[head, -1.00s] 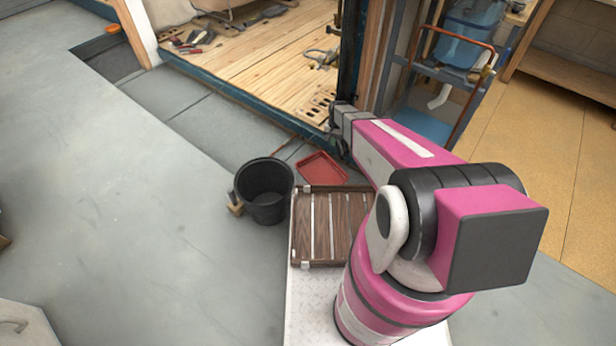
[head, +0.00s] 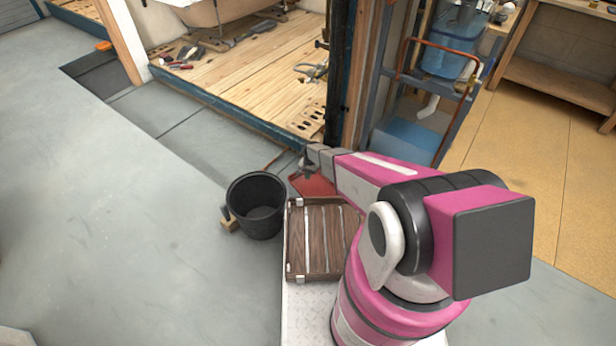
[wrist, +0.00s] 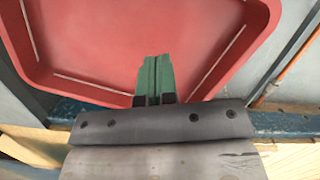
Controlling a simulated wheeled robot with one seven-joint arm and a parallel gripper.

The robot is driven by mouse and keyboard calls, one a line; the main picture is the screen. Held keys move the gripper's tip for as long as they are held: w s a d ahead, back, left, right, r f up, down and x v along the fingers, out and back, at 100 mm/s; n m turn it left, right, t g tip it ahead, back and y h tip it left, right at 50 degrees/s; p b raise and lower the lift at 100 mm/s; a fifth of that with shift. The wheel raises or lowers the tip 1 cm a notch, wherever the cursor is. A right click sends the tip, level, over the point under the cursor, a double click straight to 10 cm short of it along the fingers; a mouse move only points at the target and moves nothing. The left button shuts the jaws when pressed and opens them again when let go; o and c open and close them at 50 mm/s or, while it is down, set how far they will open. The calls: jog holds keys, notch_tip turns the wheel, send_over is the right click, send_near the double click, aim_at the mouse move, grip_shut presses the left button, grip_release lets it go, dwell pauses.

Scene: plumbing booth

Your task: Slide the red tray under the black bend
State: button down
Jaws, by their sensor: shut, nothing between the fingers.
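The red tray (head: 314,186) lies on the grey floor just ahead of the slatted crate, partly hidden by my arm. In the wrist view the tray (wrist: 150,30) fills the upper middle, showing its flat inside and raised, slotted rim. My gripper (head: 305,168) is at the tray's far side in the head view. In the wrist view its green fingers (wrist: 154,62) are together and empty, overlapping the tray's near rim; I cannot tell whether they touch it. I cannot make out a black bend in either view.
A black bucket (head: 257,206) stands left of the brown slatted crate (head: 316,240). The blue-edged wooden platform (head: 235,85) lies beyond. A rack with a blue basin (head: 445,45), white bend (head: 429,106) and copper pipe (head: 440,42) stands right. Open floor lies left.

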send_over(302, 190)
jog(key=s, duration=0.4)
jog(key=shift+s+r, duration=0.1)
jog(key=shift+s, duration=0.1)
jog(key=shift+s+a+f, duration=0.15)
jog(key=shift+f, duration=0.8)
jog(key=shift+w+f, duration=0.1)
jog(key=shift+w, duration=0.1)
